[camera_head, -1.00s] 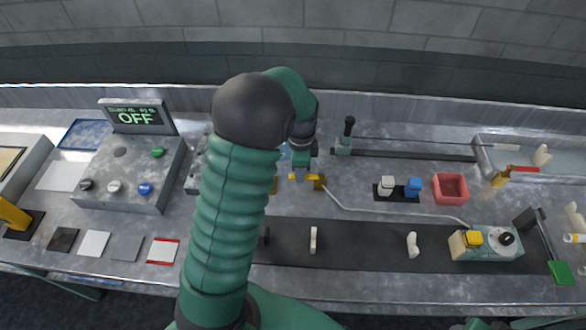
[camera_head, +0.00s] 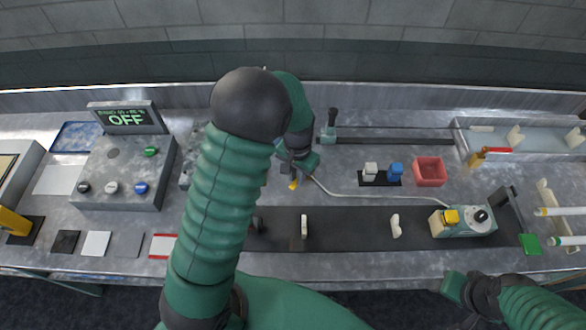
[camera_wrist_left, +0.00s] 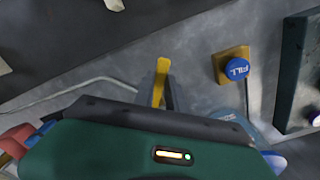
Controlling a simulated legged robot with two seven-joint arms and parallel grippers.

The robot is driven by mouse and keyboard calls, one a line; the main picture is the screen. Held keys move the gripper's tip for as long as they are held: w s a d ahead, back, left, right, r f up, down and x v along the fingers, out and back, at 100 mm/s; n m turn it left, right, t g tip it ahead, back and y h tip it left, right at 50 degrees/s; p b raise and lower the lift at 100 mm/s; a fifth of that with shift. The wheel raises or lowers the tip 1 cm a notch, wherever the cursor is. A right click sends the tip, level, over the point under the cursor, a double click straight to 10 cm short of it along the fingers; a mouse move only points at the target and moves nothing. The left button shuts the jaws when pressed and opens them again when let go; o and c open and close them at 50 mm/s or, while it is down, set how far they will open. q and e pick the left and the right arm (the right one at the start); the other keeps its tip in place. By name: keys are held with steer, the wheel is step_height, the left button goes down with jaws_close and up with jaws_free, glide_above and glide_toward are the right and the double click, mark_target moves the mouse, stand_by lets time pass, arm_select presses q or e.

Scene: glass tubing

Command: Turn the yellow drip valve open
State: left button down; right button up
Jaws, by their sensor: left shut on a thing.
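The yellow drip valve handle (camera_head: 294,184) shows just below my left gripper (camera_head: 290,172), at the end of a thin pale tube. It points toward the front edge of the bench. In the left wrist view the yellow handle (camera_wrist_left: 161,78) stands between the grey fingers, and the gripper is shut on it. The gripper body and forearm hide the valve's base. Part of my right arm shows at the lower right of the head view; I cannot make out its fingers.
A blue FILL button (camera_wrist_left: 237,69) sits on a tan block near the left gripper. A console with an OFF display (camera_head: 126,118) stands at the left. A red bin (camera_head: 430,171) and a pump-like box (camera_head: 463,222) are at the right. A dark strip (camera_head: 350,232) runs along the front.

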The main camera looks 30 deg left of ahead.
arm_select(q)
steer(key=d+n, duration=0.1)
steer(key=n+p, duration=0.1)
steer(key=shift+s+d+f+n, duration=0.15)
steer(key=shift+s+d+n, duration=0.1)
steer(key=shift+d+n, duration=0.15)
steer(key=shift+w+d+f+n+p, duration=0.15)
steer(key=shift+d+n+p, duration=0.25)
steer(key=shift+n, duration=0.35)
steer(key=shift+w+d+r+n+p, duration=0.1)
steer(key=shift+d+n+p, duration=0.3)
steer(key=shift+n, duration=0.35)
steer(key=shift+f, duration=0.1)
steer(key=c, duration=1.8)
jaws_free()
steer(key=o, duration=0.4)
steer(key=shift+w, duration=0.2)
steer(key=shift+o, duration=0.2)
steer(key=shift+w, duration=0.1)
steer(key=shift+r, duration=0.2)
